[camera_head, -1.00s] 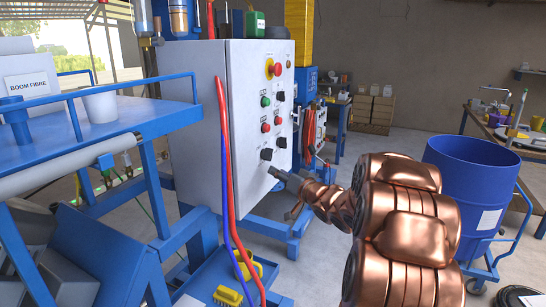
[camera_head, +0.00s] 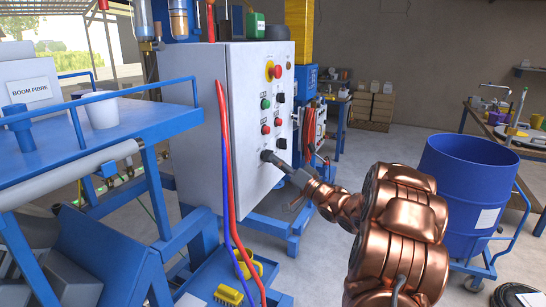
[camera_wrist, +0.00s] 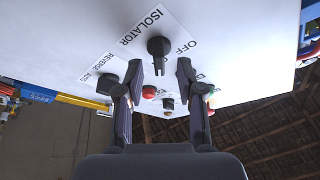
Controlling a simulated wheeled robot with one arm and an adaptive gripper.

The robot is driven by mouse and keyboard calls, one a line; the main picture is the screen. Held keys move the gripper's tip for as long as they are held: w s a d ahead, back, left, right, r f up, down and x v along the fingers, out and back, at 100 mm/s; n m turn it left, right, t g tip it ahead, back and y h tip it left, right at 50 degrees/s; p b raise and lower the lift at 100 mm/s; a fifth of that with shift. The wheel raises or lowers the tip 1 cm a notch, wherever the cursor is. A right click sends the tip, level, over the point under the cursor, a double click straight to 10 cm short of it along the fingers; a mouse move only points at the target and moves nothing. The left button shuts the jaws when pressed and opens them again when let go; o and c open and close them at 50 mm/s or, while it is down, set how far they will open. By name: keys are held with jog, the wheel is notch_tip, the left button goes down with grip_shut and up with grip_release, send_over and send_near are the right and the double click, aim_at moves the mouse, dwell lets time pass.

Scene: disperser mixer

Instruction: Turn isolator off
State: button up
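The isolator is a black rotary knob (camera_wrist: 158,46) on the white panel face, next to the printed words ISOLATOR and OFF. Its narrow grip points downward in the wrist view. My gripper (camera_wrist: 160,66) is open, with one dark finger on each side of the knob's grip and a visible gap on both sides. In the head view my gripper (camera_head: 272,157) is at the lower left of the panel on the white control cabinet (camera_head: 200,130). There the knob is hard to tell apart from the dark fingertips.
Another black knob (camera_wrist: 107,84), by the REVERSE and AUTO labels, is close to the left finger in the wrist view. A red emergency button (camera_head: 274,71) is higher on the panel. Red and blue hoses (camera_head: 226,150) run down the cabinet. A blue drum (camera_head: 467,190) stands right.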

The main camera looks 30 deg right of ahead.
aim_at(267, 156)
jog(key=shift+x, duration=1.3)
jog(key=shift+f, duration=0.1)
grip_shut()
